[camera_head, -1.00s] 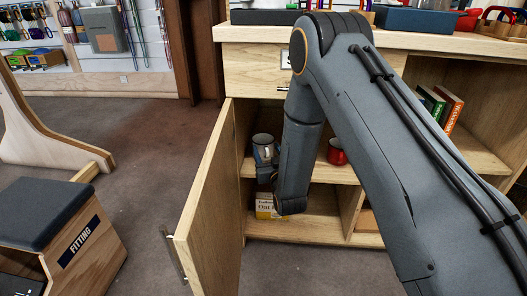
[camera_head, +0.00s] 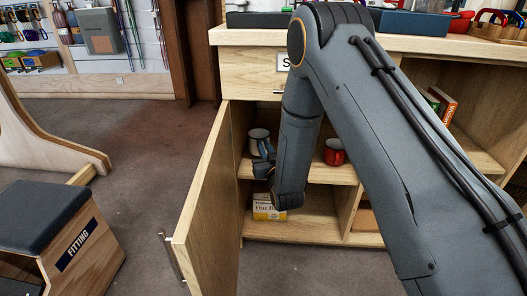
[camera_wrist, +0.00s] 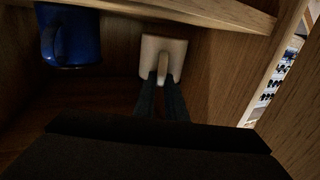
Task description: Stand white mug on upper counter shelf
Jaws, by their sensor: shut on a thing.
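The white mug (camera_head: 258,136) shows in the head view at the left end of the open cupboard's upper compartment, above its shelf (camera_head: 310,172). My gripper (camera_head: 266,150) is just in front of it, partly hidden by my forearm. In the wrist view the white mug (camera_wrist: 152,52) is at the top centre, with my gripper's two fingers (camera_wrist: 167,78) shut on its handle. I cannot tell whether the mug touches the shelf.
A red mug (camera_head: 334,152) stands right of my forearm. A blue mug (camera_wrist: 70,38) shows in the wrist view. A yellow-and-white box (camera_head: 266,208) sits in the lower compartment. The open door (camera_head: 205,205) stands close on the left. The countertop (camera_head: 250,38) is above.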

